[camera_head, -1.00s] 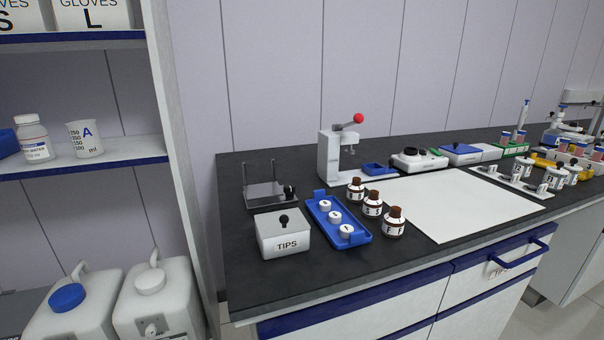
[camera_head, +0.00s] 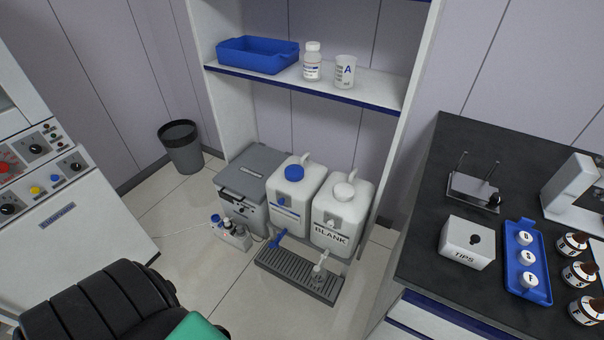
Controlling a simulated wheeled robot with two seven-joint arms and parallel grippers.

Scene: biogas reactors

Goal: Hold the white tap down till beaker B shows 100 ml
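A white jerrycan marked BLANK (camera_head: 340,215) stands on the floor under the shelf. A white tap (camera_head: 321,264) sits low at its front, above a grey slatted drip tray (camera_head: 278,268). A blue-capped jerrycan (camera_head: 293,190) stands to its left, with a blue tap (camera_head: 280,238) at its front. A beaker marked A (camera_head: 345,71) stands on the shelf beside a white bottle. No beaker marked B can be made out. Neither of my grippers is in view.
A blue tray (camera_head: 257,55) and a white bottle (camera_head: 312,61) are on the shelf (camera_head: 375,88). A grey box (camera_head: 255,178) and a small bottle rack (camera_head: 231,233) stand left of the jerrycans. The bench (camera_head: 430,258) borders the right. Floor is free toward the bin (camera_head: 181,146).

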